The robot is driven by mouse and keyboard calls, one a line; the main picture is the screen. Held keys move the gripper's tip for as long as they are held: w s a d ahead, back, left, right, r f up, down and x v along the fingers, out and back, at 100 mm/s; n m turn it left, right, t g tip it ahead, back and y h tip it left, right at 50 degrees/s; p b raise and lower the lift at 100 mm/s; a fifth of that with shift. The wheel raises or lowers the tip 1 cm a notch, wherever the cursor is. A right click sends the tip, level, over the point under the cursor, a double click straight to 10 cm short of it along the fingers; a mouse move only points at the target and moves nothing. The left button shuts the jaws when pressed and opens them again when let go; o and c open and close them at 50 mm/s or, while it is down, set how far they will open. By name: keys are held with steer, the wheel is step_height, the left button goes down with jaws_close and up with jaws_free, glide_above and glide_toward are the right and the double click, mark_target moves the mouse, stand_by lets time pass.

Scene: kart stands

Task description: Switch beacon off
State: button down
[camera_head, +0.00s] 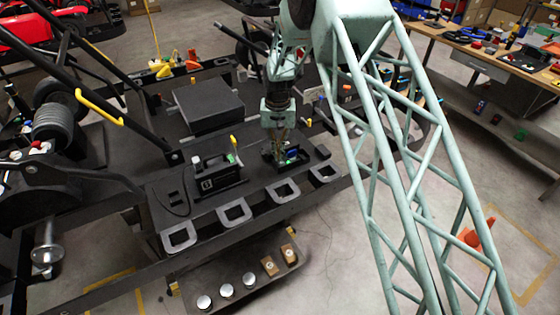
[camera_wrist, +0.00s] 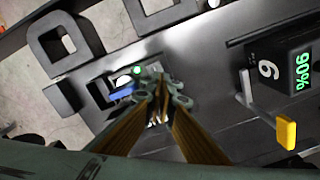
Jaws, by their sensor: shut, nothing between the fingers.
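My gripper (camera_head: 276,163) points down over the dark deck of the kart stand, and its fingers are shut and empty. In the wrist view the closed fingertips (camera_wrist: 160,90) are beside a small dark device with a blue part (camera_wrist: 122,94) and a green lit spot (camera_wrist: 137,70). This is probably the beacon, but its label cannot be read. The device also shows in the head view (camera_head: 292,154), just right of my gripper and partly hidden by it. Whether the fingertips touch it cannot be told.
A black box with a green "90%" display (camera_wrist: 302,70) and a yellow-tipped lever (camera_wrist: 286,132) stands on the deck; in the head view it is left of my gripper (camera_head: 216,176). Dark square loops (camera_head: 235,212) line the front edge. A larger black box (camera_head: 208,106) lies behind.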

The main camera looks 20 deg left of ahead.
steer(key=shift+r+p, duration=0.85)
steer(key=shift+r, duration=2.6)
